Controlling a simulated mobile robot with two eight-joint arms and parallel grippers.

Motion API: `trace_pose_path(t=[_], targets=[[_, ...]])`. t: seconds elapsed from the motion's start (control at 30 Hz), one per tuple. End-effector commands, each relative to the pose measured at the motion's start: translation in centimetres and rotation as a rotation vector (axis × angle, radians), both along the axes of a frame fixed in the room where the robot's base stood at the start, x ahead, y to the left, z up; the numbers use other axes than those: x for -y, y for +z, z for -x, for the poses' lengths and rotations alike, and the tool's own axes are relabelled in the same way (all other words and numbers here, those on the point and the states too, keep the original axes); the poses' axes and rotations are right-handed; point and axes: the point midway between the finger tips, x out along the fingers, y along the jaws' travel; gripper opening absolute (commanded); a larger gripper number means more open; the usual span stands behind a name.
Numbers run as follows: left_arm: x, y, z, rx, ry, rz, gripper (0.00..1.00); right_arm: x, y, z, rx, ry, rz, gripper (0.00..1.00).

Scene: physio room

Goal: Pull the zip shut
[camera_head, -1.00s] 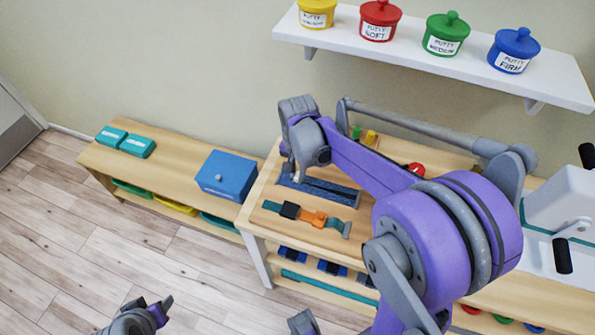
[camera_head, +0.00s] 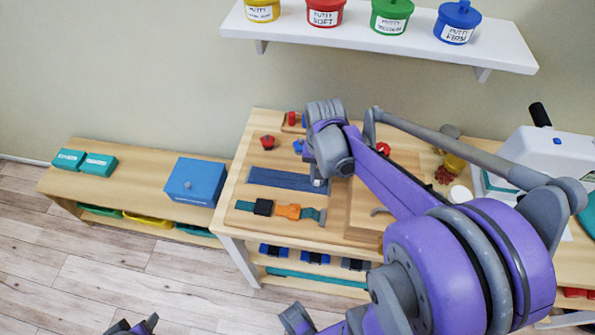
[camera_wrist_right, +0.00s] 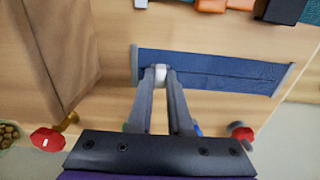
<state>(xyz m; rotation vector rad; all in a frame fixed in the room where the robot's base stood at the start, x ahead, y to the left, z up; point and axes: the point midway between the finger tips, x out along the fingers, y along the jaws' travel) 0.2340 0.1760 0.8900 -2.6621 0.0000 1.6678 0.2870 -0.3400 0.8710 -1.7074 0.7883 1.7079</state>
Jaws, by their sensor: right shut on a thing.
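The zip is a blue denim strip (camera_head: 287,179) with grey end bars, lying flat on the wooden board; it also shows in the right wrist view (camera_wrist_right: 225,75). A thin dark seam runs along it, and I see no gap between its halves. My right gripper (camera_head: 322,178) is over the strip's right end in the head view. In the right wrist view its fingers (camera_wrist_right: 161,80) are shut on the small pale zip pull (camera_wrist_right: 160,71), close to one end bar. My left gripper (camera_head: 134,327) is cut off at the bottom edge, away from the strip.
A teal strap with black and orange buckle parts (camera_head: 278,209) lies in front of the zip. Red knobs (camera_head: 267,142) and a raised wooden block (camera_wrist_right: 62,55) are nearby. A blue box (camera_head: 195,181) stands on the low bench at left. Putty tubs (camera_head: 390,16) stand on the shelf above.

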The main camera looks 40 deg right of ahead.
Motion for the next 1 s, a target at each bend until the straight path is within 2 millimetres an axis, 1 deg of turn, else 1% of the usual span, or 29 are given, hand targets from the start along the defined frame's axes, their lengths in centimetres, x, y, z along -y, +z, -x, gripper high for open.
trace_pose_path(t=[0.03, 0.2, 0.5, 0.53, 0.6, 0.7, 1.0], targets=[[0.0, 0.0, 0.0, 0.0, 0.0, 0.0, 0.5, 0.42, 0.02, 0.47, 0.0, -0.004, 0.0, 0.0], [0.0, 0.0, 0.0, 0.0, 0.0, 0.0, 0.5, 0.98, 0.02, 1.12, -0.001, -0.001, 0.0, 0.0], [0.0, 0.0, 0.0, 0.0, 0.0, 0.0, 0.5, 1.11, 0.02, 1.24, -0.004, -0.001, 0.003, 0.0], [0.0, 0.0, 0.0, 0.0, 0.0, 0.0, 0.5, 1.13, 0.02, 1.26, -0.004, -0.001, 0.003, 0.19], [0.0, 0.0, 0.0, 0.0, 0.0, 0.0, 0.5, 1.11, 0.02, 1.24, -0.003, -0.001, 0.003, 0.32], [0.0, 0.0, 0.0, 0.0, 0.0, 0.0, 0.5, 1.08, 0.02, 1.2, -0.002, -0.001, 0.002, 0.47], [0.0, 0.03, -0.01, 0.0, 0.0, 0.0, 0.5, 1.0, 0.13, 1.12, -0.001, 0.0, 0.001, 0.47]])
